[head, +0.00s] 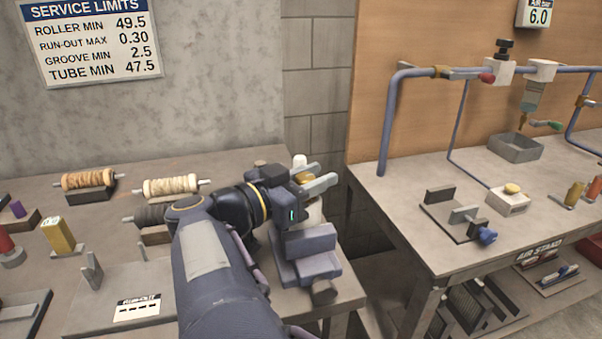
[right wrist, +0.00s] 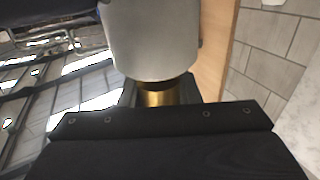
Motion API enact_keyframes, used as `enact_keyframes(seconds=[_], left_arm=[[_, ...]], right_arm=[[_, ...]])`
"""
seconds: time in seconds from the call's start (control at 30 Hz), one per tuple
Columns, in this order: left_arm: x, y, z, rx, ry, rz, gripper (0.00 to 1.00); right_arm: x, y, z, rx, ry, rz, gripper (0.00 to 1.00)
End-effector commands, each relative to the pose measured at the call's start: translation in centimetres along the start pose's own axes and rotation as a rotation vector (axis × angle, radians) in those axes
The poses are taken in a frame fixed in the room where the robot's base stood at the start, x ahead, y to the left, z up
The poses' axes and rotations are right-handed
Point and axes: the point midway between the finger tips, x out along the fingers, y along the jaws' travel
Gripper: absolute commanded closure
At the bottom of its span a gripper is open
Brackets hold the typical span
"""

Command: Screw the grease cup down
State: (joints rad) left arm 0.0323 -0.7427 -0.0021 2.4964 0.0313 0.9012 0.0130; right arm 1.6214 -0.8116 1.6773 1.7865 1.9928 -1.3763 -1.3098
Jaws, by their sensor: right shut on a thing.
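My right gripper (head: 322,177) reaches over the back right corner of the left bench. Its two grey fingers are shut around a small part with a white top (head: 300,160) and a brass band (head: 304,178), which I take to be the grease cup. A pale body (head: 312,212) shows below the fingers, above a grey-blue vice-like block (head: 305,255). In the right wrist view a pale grey cylinder (right wrist: 155,45) stands close, with a brass part (right wrist: 160,97) beyond it. The contact and thread are hidden. My left gripper is out of view.
Rollers (head: 170,187) on stands, a yellow block (head: 58,235) and a labelled plate (head: 140,308) lie on the left bench. The right bench (head: 400,225) carries blue pipework (head: 388,125), a grey tray (head: 515,148) and a fixture (head: 465,215). A gap separates the benches.

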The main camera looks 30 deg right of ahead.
Motion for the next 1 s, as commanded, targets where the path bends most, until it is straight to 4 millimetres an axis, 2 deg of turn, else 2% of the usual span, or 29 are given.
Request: enact_keyframes(seconds=[0.3, 0.8, 0.83, 0.97, 1.0], left_arm=[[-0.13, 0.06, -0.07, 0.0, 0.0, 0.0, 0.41], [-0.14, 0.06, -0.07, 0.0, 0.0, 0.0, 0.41], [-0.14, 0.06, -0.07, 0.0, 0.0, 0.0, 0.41], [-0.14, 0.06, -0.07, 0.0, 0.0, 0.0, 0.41], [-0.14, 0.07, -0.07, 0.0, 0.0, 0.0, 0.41]], right_arm=[[-0.01, 0.18, 0.09, 0.0, -0.003, 0.101, 0.93], [0.0, 0.25, 0.06, 0.0, -0.002, 0.115, 0.93], [0.0, 0.25, 0.06, 0.0, -0.002, 0.115, 0.67], [0.0, 0.24, 0.03, 0.001, -0.001, 0.115, 0.5], [0.0, 0.24, 0.02, 0.001, -0.001, 0.115, 0.48]])
